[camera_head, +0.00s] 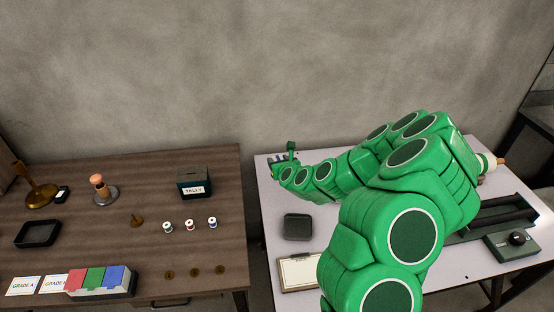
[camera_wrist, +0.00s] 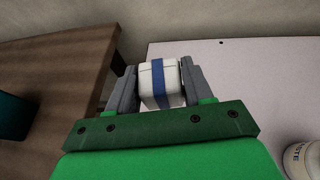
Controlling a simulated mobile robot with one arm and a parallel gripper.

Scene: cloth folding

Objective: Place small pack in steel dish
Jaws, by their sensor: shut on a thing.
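The small pack (camera_wrist: 158,84) is a white block with a blue band in the wrist view. My gripper (camera_wrist: 158,68) is shut on it, one grey finger on each side. In the head view my gripper (camera_head: 283,160) is at the white table's back left corner, where the pack is too small to make out clearly. A dark grey square dish (camera_head: 298,227) lies on the white table, left of my arm, nearer the camera than the gripper. It looks empty. I cannot tell for sure that it is the steel dish.
A gap separates the white table (camera_head: 262,190) from the brown table (camera_head: 150,255), which holds a black tray (camera_head: 38,234), a tally box (camera_head: 194,183), spools and coloured blocks. A labelled cup (camera_wrist: 304,160) stands at lower right in the wrist view. My arm hides much of the white table.

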